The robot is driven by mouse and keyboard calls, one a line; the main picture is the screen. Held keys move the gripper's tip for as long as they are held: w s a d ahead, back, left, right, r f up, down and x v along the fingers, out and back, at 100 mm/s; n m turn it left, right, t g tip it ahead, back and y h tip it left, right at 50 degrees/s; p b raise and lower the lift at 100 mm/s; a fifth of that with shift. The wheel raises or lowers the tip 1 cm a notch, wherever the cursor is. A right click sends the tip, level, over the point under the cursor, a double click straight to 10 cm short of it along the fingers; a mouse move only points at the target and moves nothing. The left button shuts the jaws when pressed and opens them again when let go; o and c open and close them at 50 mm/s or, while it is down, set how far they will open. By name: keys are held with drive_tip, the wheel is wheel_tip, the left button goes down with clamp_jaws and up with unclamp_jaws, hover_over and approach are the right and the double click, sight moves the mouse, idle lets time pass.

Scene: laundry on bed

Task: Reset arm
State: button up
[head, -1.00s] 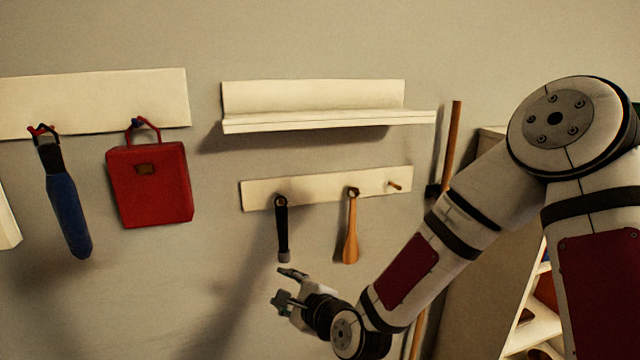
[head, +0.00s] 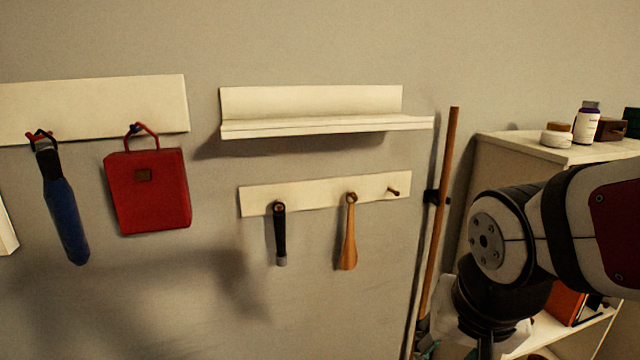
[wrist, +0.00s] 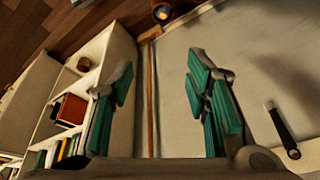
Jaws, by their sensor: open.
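My gripper (wrist: 158,105) shows in the wrist view with its two green-padded fingers spread wide apart and nothing between them. In the head view my arm is folded at the right, in front of the shelf unit, and the gripper's fingertips are not clearly seen there. A black-handled tool (head: 280,235) and a wooden shoehorn-like tool (head: 348,235) hang from the lower peg rail (head: 315,195). The black-handled tool also shows at the right of the wrist view (wrist: 281,126).
A red bag (head: 150,195) and a blue item (head: 65,210) hang at the left. An empty wall shelf (head: 320,127) is above the rail. A wooden pole (head: 440,200) leans beside a white shelf unit (head: 510,150) with jars on top.

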drive_tip(key=s+d+r+n+g, duration=0.1)
drive_tip(key=s+r+n, duration=0.1)
drive_tip(key=s, duration=0.5)
drive_tip(key=s+d+r+n+g, duration=0.1)
drive_tip(key=s+d, duration=0.1)
drive_tip(key=s, duration=0.6)
wheel_tip(320, 180, up, 15)
drive_tip(key=t+p, duration=0.2)
drive_tip(key=p, duration=1.1)
drive_tip(key=shift+w+r+y, duration=0.15)
drive_tip(key=shift+y, duration=0.15)
